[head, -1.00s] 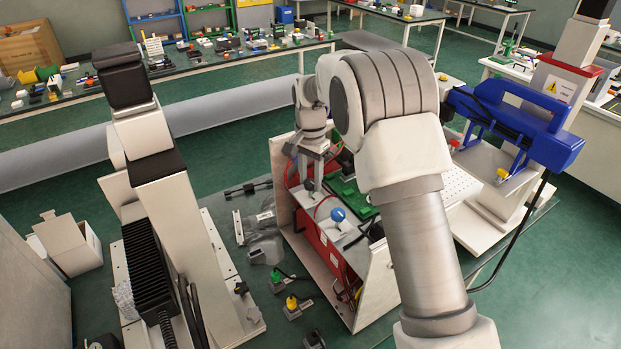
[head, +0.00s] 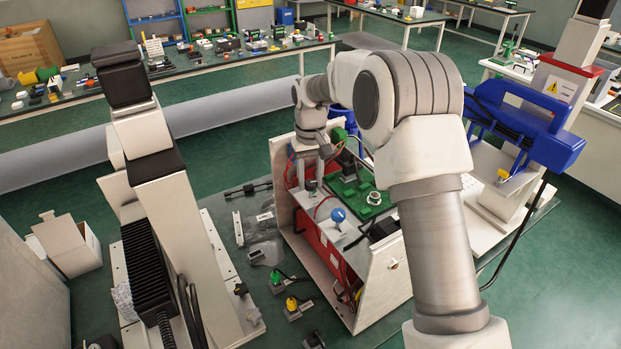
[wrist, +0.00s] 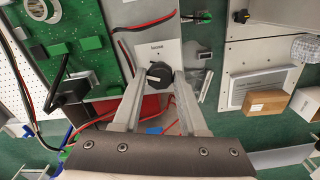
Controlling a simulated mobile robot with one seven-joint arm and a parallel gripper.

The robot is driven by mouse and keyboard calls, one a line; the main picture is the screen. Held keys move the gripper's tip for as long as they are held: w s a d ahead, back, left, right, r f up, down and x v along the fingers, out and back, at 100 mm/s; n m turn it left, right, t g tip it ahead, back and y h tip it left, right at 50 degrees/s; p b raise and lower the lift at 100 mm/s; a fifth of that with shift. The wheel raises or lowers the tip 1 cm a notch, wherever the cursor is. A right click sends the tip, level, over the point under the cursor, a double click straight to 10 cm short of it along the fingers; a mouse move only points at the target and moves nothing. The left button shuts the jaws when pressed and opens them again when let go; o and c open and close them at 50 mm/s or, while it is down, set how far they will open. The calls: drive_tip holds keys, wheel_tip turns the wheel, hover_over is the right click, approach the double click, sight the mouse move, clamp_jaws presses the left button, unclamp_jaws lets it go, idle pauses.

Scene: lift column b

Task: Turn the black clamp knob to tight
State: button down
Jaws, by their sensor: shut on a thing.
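The black clamp knob (wrist: 159,75) is round and sits on a pale plate in the upper middle of the wrist view. A small label (wrist: 156,48) above it appears to read "loose". My gripper (wrist: 160,80) has one finger on each side of the knob and is shut on it. The knob's pointer mark is too small to read clearly. In the head view my gripper (head: 311,183) points down at the left side of the open cabinet (head: 386,285), and it hides most of the knob there.
A green circuit board (head: 355,188) lies right of my gripper, with red and black wires around it. A blue clamp-like tool (head: 520,120) is at the right.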

sight(310, 182)
drive_tip(key=n, duration=0.6)
drive_tip(key=shift+r, duration=0.1)
drive_tip(key=n+p, duration=0.1)
drive_tip(key=n, duration=0.5)
drive_tip(key=shift+n, duration=0.3)
idle(0.3)
drive_tip(key=shift+c, duration=2.2)
unclamp_jaws()
wheel_tip(310, 182, up, 17)
drive_tip(key=shift+r, duration=0.15)
